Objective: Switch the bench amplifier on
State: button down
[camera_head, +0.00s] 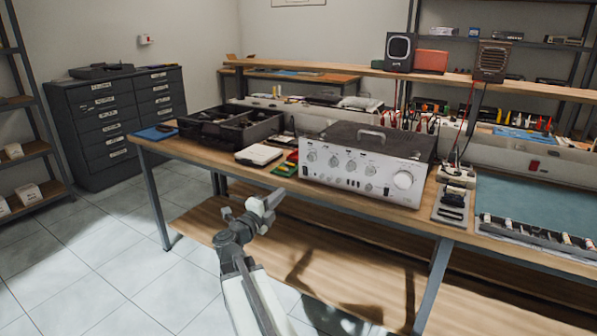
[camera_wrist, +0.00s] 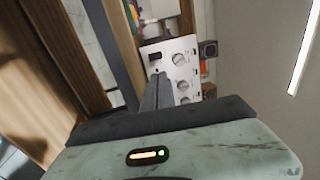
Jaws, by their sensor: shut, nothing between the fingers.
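The bench amplifier (camera_head: 347,186) stands on the wooden bench, its silver front panel with round knobs facing me. A large pale knob (camera_head: 403,180) is at the panel's right end. In the wrist view the amplifier's panel (camera_wrist: 169,48) appears turned on its side, with a column of knobs. A small dark rectangle (camera_wrist: 155,57) sits beside the top knob; I cannot tell its switch position. My gripper (camera_head: 279,191) is shut and empty at the bench's front edge, left of and below the panel, apart from it. The shut fingers (camera_wrist: 154,92) hide part of the panel in the wrist view.
A lower shelf (camera_head: 330,255) runs under the bench. The tiled floor at left is clear.

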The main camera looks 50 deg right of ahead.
aim_at(305, 168)
jog(key=p+x, duration=0.1)
jog(key=x, duration=1.3)
jog(key=shift+w+p, duration=0.15)
jog(key=shift+p, duration=0.2)
jog(key=shift+w+d+r, duration=0.1)
jog(key=shift+d+r, duration=0.05)
jog(key=shift+d, duration=0.05)
jog(key=shift+a, duration=0.1)
jog(key=r+p+v, duration=0.2)
jog(key=r+v, duration=0.1)
jog(key=v, duration=1)
jog(key=shift+s+a, duration=0.25)
jog(key=shift+a, duration=0.3)
jog(key=shift+r, duration=0.15)
